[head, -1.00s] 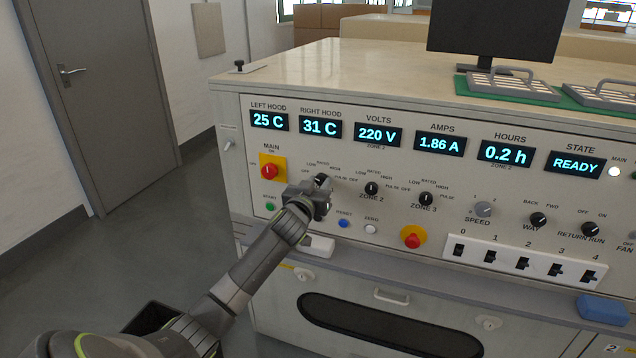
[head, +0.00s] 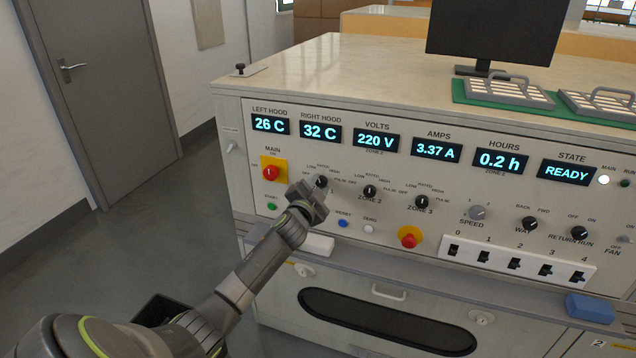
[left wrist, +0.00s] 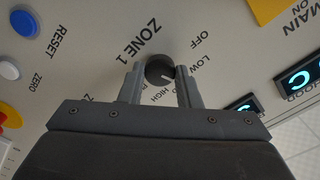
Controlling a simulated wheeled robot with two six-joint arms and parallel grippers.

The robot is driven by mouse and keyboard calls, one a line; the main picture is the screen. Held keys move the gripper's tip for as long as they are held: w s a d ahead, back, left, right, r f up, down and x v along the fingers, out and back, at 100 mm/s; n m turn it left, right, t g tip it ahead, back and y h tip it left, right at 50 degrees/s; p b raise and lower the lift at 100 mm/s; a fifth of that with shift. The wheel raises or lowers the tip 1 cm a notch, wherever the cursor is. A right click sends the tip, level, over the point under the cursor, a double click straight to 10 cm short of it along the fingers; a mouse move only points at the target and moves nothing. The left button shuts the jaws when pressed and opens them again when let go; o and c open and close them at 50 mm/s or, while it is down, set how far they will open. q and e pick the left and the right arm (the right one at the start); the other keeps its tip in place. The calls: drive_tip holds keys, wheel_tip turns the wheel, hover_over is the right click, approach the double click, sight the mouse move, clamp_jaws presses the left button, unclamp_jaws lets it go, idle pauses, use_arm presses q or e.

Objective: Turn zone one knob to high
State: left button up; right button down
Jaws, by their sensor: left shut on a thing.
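The zone one knob (head: 320,181) is a small dark round knob on the panel, below the hood displays and left of the zone two knob (head: 370,191). My left gripper (head: 313,192) is at it from below. In the left wrist view the knob (left wrist: 159,67) sits between the two fingers of my left gripper (left wrist: 160,77), which are shut on it. A pale pointer mark shows on the knob's lower side, seemingly between the LOW and HIGH (left wrist: 146,97) labels; its exact setting is too small to tell. My right gripper is out of view.
The zone three knob (head: 422,201) is further right. The red main switch (head: 271,172) is left of my gripper, and a red stop button (head: 408,238) is lower right. The amps display (head: 437,149) reads 3.37 A; the state display (head: 566,172) reads READY.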

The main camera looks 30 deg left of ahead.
use_arm(q)
drive_tip(key=m+p, duration=0.2)
drive_tip(key=m, duration=0.3)
drive_tip(key=shift+r+m, duration=0.1)
drive_tip(key=shift+m, duration=0.2)
drive_tip(key=m+p, duration=0.1)
drive_tip(key=m, duration=0.4)
drive_tip(key=shift+m+p, duration=0.3)
drive_tip(key=shift+p, duration=0.1)
drive_tip(key=o, duration=1)
drive_tip(key=shift+s, duration=0.1)
drive_tip(key=shift+s+d, duration=0.1)
drive_tip(key=shift+s, duration=0.1)
drive_tip(key=p+v, duration=0.1)
drive_tip(key=v, duration=1.6)
